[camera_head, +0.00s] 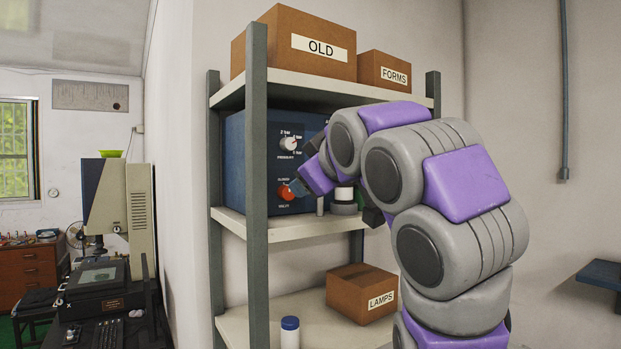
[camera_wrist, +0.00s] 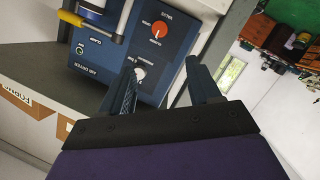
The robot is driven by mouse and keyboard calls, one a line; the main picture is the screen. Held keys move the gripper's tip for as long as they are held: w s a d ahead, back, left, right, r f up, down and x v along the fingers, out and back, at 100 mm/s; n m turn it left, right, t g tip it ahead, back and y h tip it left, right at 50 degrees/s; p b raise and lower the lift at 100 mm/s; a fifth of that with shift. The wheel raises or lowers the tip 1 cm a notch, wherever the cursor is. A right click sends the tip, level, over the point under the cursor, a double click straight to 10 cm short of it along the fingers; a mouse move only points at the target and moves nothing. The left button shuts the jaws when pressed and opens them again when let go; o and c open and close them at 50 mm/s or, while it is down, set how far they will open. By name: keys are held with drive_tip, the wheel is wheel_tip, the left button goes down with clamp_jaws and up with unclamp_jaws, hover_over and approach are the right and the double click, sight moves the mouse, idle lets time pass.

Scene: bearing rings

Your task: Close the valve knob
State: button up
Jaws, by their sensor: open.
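A blue panel box (camera_head: 246,165) stands on the middle shelf. Its face carries a round red-orange knob (camera_head: 286,191) low down and a white knob (camera_head: 288,143) above it. The red-orange knob also shows in the wrist view (camera_wrist: 160,28), beyond the fingertips, with a pale pointer line. The white knob (camera_wrist: 139,73) shows just beside the left fingertip. My gripper (camera_wrist: 161,62) is open and empty, with its two fingers spread in front of the panel. In the head view my gripper (camera_head: 300,186) is just right of the red-orange knob; contact cannot be told.
A grey post (camera_head: 257,200) stands at the shelf's front. Boxes marked OLD (camera_head: 310,65) and FORMS (camera_head: 385,71) sit on top; a LAMPS box (camera_head: 350,298) and a blue-capped bottle (camera_head: 290,335) are below. A yellow handle (camera_wrist: 75,18) is on the panel's other side.

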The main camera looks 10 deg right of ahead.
drive_tip(key=shift+s, duration=0.25)
idle(0.5)
wheel_tip(320, 180, down, 11)
drive_tip(key=w+d+m+g, duration=0.1)
drive_tip(key=w+m+g, duration=0.1)
drive_tip(key=m+g, duration=0.4)
drive_tip(key=s+f+m+g, duration=0.2)
drive_tip(key=s+f+g, duration=0.35)
drive_tip(key=f, duration=0.85)
drive_tip(key=s+a+f+g+h, duration=0.1)
drive_tip(key=s+f+g, duration=0.4)
drive_tip(key=s+f, duration=2.4)
drive_tip(key=s+b, duration=0.1)
drive_tip(key=s, duration=0.2)
drive_tip(key=shift+s+a, duration=0.2)
drive_tip(key=shift+a, duration=0.15)
